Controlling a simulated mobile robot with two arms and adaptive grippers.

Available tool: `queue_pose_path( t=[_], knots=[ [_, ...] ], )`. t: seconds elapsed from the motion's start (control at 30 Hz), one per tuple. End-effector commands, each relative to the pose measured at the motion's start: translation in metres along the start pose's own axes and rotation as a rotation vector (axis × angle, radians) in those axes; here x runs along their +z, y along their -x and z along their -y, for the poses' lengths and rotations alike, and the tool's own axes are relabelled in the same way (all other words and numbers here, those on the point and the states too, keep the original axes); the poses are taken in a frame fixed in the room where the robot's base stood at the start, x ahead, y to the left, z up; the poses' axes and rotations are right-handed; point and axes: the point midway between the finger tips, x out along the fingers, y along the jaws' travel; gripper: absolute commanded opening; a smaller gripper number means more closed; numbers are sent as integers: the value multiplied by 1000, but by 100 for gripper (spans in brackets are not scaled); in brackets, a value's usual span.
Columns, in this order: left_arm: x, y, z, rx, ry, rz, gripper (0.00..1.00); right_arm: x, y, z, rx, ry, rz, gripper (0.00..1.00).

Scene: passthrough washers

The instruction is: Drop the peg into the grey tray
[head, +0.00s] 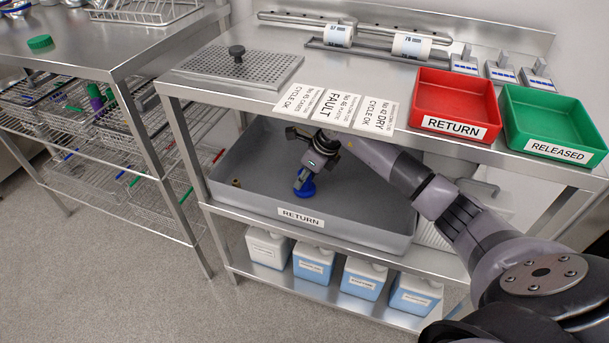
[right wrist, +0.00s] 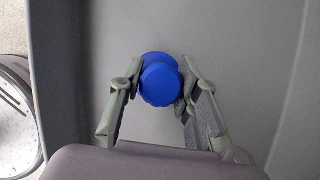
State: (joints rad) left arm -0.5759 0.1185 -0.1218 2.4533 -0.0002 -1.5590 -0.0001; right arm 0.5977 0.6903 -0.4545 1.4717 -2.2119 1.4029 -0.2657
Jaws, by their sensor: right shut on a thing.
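The grey tray (head: 370,232), labelled RETURN, sits on the shelf below the worktop. My right gripper (head: 303,177) reaches down into the tray's open area from the right. It is shut on a blue peg (head: 305,191), which has a round, knob-like end. In the right wrist view the peg (right wrist: 160,84) is between the two fingertips (right wrist: 160,72), over a plain grey surface. Whether the peg touches the tray floor is unclear. My left gripper is not in view.
A small brown piece (head: 236,183) lies at the tray's left. The worktop edge with paper labels (head: 335,107) overhangs the tray's back. A red bin (head: 455,103) and a green bin (head: 552,121) stand above. Bottles (head: 313,262) line the lower shelf.

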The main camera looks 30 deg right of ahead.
Motion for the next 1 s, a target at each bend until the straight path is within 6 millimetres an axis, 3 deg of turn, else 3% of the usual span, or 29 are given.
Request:
queue_pose_path(
  t=[0.23, 0.27, 0.53, 0.93, 1.0],
  knots=[
    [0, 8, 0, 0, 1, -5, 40, -1, -3, 0, 0, 0, 0, 0],
    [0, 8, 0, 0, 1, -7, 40, -2, -4, 0, 0, 0, 0, 32],
    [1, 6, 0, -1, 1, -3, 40, -1, -4, 0, 0, 0, 0, 50],
    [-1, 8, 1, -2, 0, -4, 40, 1, 1, 0, 0, -1, 1, 50],
    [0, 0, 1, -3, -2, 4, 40, 3, 6, 0, 0, -1, 2, 50]
  ],
)
